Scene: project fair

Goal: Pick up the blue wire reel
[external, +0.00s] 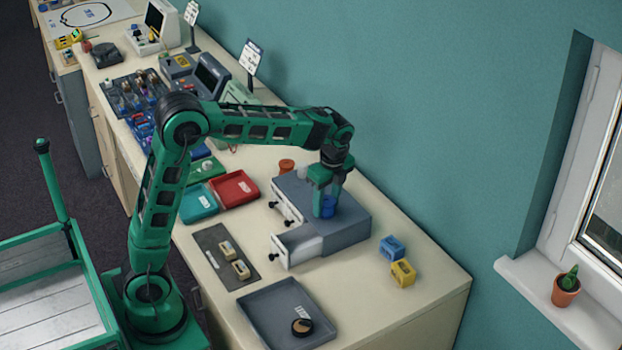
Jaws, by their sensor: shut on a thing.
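The blue wire reel (328,207) is between the fingers of my gripper (326,205), above the top of the grey drawer cabinet (343,229). My gripper points straight down and is shut on the reel. The fingers hide part of the reel. I cannot tell whether the reel still touches the cabinet top. One lower drawer (298,245) of the cabinet stands pulled out toward the front of the bench.
A blue block (392,248) and a yellow block (403,273) lie right of the cabinet. A grey tray (287,314) with a round item stands in front. A red tray (234,188) is at left.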

